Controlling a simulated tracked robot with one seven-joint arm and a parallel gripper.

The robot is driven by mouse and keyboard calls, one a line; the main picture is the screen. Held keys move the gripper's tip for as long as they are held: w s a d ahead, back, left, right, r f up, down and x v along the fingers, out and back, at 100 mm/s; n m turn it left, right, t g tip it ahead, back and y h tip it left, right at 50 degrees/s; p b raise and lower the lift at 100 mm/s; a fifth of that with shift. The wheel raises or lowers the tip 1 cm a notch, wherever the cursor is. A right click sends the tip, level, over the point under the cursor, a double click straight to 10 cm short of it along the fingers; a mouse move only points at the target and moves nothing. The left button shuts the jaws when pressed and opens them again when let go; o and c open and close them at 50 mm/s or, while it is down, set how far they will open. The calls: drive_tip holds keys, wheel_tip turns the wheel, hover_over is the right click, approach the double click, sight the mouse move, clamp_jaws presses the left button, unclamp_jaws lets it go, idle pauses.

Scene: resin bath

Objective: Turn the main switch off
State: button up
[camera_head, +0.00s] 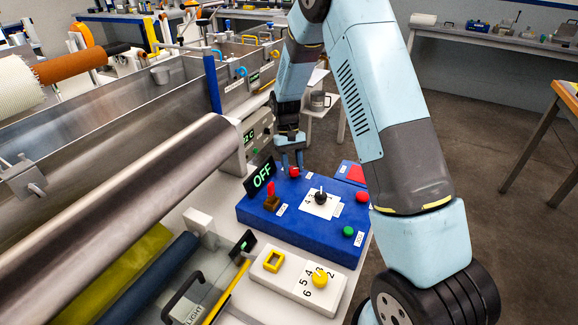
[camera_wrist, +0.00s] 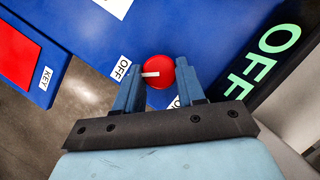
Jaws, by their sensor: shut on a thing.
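The main switch (camera_head: 294,172) is a round red knob at the far edge of the blue control panel (camera_head: 310,240). In the wrist view the red knob (camera_wrist: 172,68) has a white pointer line aimed left, towards a white OFF label (camera_wrist: 122,69). My gripper (camera_head: 291,158) reaches down over it, and its two blue fingers (camera_wrist: 160,88) are shut on the knob's sides. A second label beside the right finger is partly hidden. The display (camera_head: 260,178) on the panel reads OFF in green.
The panel also carries a red lever (camera_head: 271,196), a black knob (camera_head: 320,197), a red button (camera_head: 362,196) and a green button (camera_head: 348,231). A red KEY plate (camera_head: 356,172) sits at its right. A large steel roller (camera_head: 130,190) lies left. A white numbered box (camera_head: 299,280) stands in front.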

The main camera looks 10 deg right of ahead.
drive_tip(key=shift+w+d, duration=0.15)
idle(0.3)
drive_tip(key=o, duration=1)
drive_tip(key=shift+o, duration=0.2)
drive_tip(key=v, duration=1.3)
drive_tip(key=shift+r, duration=0.3)
drive_tip(key=shift+w+r, duration=0.1)
